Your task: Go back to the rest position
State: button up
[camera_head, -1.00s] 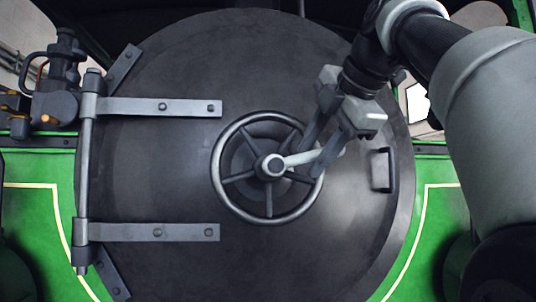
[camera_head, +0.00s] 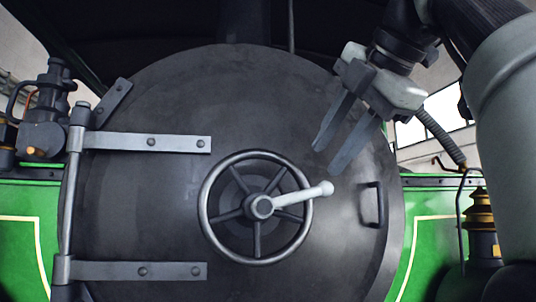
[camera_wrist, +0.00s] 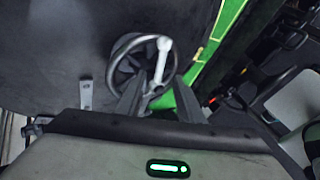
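My gripper (camera_head: 332,158) is open and empty, in front of the upper right of the round black smokebox door (camera_head: 140,190). Its two fingers point down and left, a little above the end of the light grey handle (camera_head: 300,195) at the centre of the spoked handwheel (camera_head: 207,222). The handle points right and slightly up, and nothing holds it. In the wrist view the handle (camera_wrist: 161,60) and wheel (camera_wrist: 112,72) show beyond the fingers (camera_wrist: 155,102), which stand apart.
A small grab handle (camera_head: 381,205) is on the door's right side. Two hinge straps (camera_head: 140,142) are on the left. Green bodywork (camera_head: 25,225) flanks the door. A pump-like fitting (camera_head: 42,125) stands at left, and a brass fitting (camera_head: 481,222) at right.

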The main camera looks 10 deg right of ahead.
notch_tip(320, 180, down, 17)
jog(key=w+a+m+g, duration=0.1)
jog(key=a+m, duration=0.2)
jog(key=m, duration=0.9)
jog(key=s+f+m+g+h, duration=0.1)
jog(key=s+f+m, duration=0.2)
jog(key=f, duration=0.7)
jog(key=s+a+f+m+g+h, duration=0.1)
jog(key=s+f+m, duration=0.2)
jog(key=f, duration=0.8)
jog(key=s+a+f+m+g, duration=0.1)
jog(key=s+f+m, duration=0.2)
jog(key=f, duration=0.7)
jog(key=shift+s+a+f+m+g+h, duration=0.2)
jog(key=shift+s+m+g+h, duration=0.15)
jog(key=shift+s, duration=0.7)
